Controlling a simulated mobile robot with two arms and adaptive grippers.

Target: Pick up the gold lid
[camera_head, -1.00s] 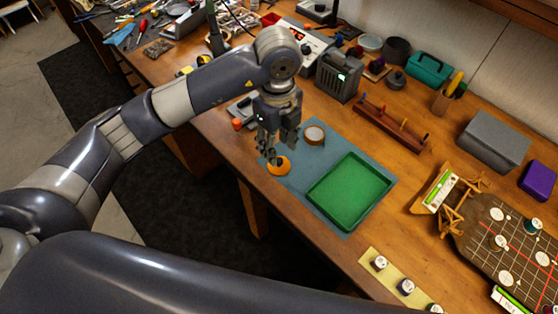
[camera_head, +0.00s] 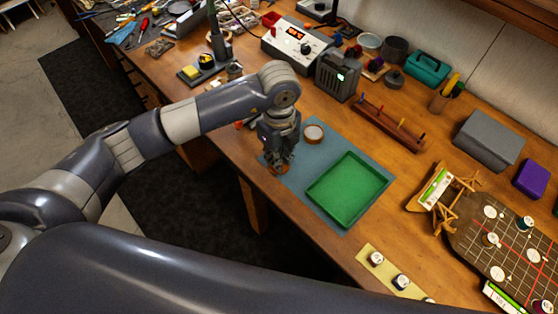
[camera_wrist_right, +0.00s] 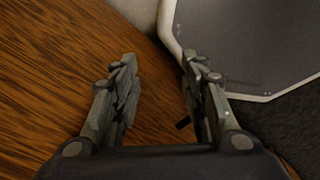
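The gold lid (camera_head: 281,171) lies at the left edge of the blue mat (camera_head: 333,147), near the front edge of the workbench. Only a small brownish part of it shows below my left gripper. My left gripper (camera_head: 277,162) points down right over the lid, and its fingers hide most of it. I cannot tell whether the fingers are open or shut, or touch the lid. My right gripper (camera_wrist_right: 160,85) is open in the right wrist view, with nothing between its fingers.
A green tray (camera_head: 349,190) lies on the mat, right of my left gripper. A wooden peg rack (camera_head: 390,124) and a grey box (camera_head: 489,139) stand further back. Small pots (camera_head: 401,282) sit at the front.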

